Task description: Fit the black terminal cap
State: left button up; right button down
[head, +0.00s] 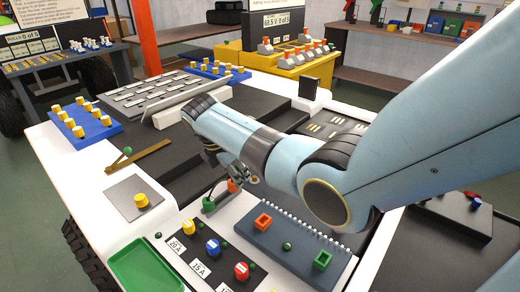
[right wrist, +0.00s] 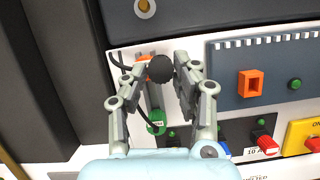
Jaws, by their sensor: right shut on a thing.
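My right gripper (right wrist: 172,74) is shut on a round black cap (right wrist: 160,68), held between its fingertips in the right wrist view. An orange terminal piece (right wrist: 145,65) shows just behind the cap; whether they touch I cannot tell. A green terminal piece (right wrist: 156,122) stands on the white deck between the fingers, with a black cable to its left. In the head view my right gripper (head: 232,172) reaches down beside the orange piece (head: 232,186), with the green piece (head: 208,204) nearer. The cap is not clearly visible there. My left gripper is not in view.
A grey-blue panel (head: 300,247) with orange and green square sockets lies to the right. Yellow, blue and red breaker knobs (head: 212,247) stand in front. A green tray (head: 142,268) is at the front left. Dark raised blocks (right wrist: 50,60) border the left in the wrist view.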

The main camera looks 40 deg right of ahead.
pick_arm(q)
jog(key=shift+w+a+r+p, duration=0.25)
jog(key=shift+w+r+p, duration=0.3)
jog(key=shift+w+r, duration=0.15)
pick_arm(e)
jog(key=w+d+r+n+t+y, duration=0.1)
jog(key=d+n+t, duration=0.2)
jog(key=d+n, duration=0.4)
jog(key=n, duration=0.2)
jog(key=shift+d+n, duration=0.4)
jog(key=shift+r, duration=0.15)
notch_tip(320, 180, down, 5)
jog(key=shift+w+r+b, duration=0.1)
jog(key=shift+r+b, duration=0.05)
jog(key=shift+b, duration=1)
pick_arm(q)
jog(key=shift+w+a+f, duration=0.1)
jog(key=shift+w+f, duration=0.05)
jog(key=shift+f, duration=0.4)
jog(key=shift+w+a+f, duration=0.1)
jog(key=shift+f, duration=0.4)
pick_arm(e)
jog(key=shift+r, duration=0.1)
